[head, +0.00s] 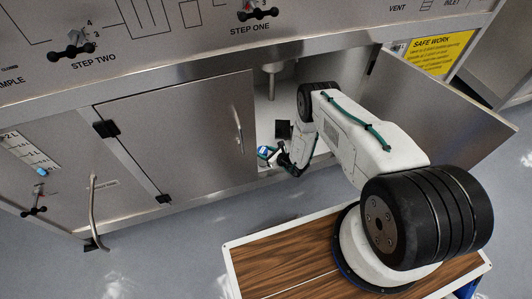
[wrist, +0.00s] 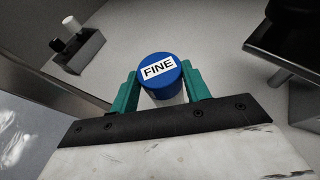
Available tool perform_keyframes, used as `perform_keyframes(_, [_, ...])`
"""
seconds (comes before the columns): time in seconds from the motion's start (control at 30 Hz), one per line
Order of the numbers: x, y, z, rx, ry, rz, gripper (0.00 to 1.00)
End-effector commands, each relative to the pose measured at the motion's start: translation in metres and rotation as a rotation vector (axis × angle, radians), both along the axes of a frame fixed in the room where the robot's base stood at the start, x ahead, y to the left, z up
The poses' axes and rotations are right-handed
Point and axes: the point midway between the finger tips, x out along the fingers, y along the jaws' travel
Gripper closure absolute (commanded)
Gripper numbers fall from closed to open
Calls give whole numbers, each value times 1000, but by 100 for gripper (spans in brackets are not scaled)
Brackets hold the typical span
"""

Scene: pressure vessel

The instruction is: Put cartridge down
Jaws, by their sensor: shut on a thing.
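The cartridge (wrist: 160,72) has a blue cap with a white label reading "FINE". It sits between the two green fingers of my gripper (wrist: 161,88) in the wrist view, and the gripper is shut on it. Its lower body is mostly hidden below the cap. In the head view, the blue and white cartridge (head: 265,152) shows small at the end of my gripper (head: 272,155), at the front opening of the cabinet. I cannot tell whether its base touches the cabinet floor.
The cabinet's right door (head: 435,115) stands open; the left door (head: 180,135) is shut. A grey holder (wrist: 85,52) with a white and a black cylinder stands at upper left in the wrist view. A dark fixture (wrist: 290,50) is at right. Pale floor between them is clear.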

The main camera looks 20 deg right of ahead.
Motion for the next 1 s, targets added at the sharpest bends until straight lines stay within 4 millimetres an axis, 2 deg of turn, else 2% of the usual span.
perform_keyframes(0.3, [0,0,-2,0,-1,0,93])
perform_keyframes(0.33, [0,0,-3,0,0,0,50])
perform_keyframes(0.4, [0,0,-2,0,0,0,31])
perform_keyframes(0.77, [1,0,2,0,-1,0,31])
perform_keyframes(1.0, [-33,-20,16,1,3,-3,31])
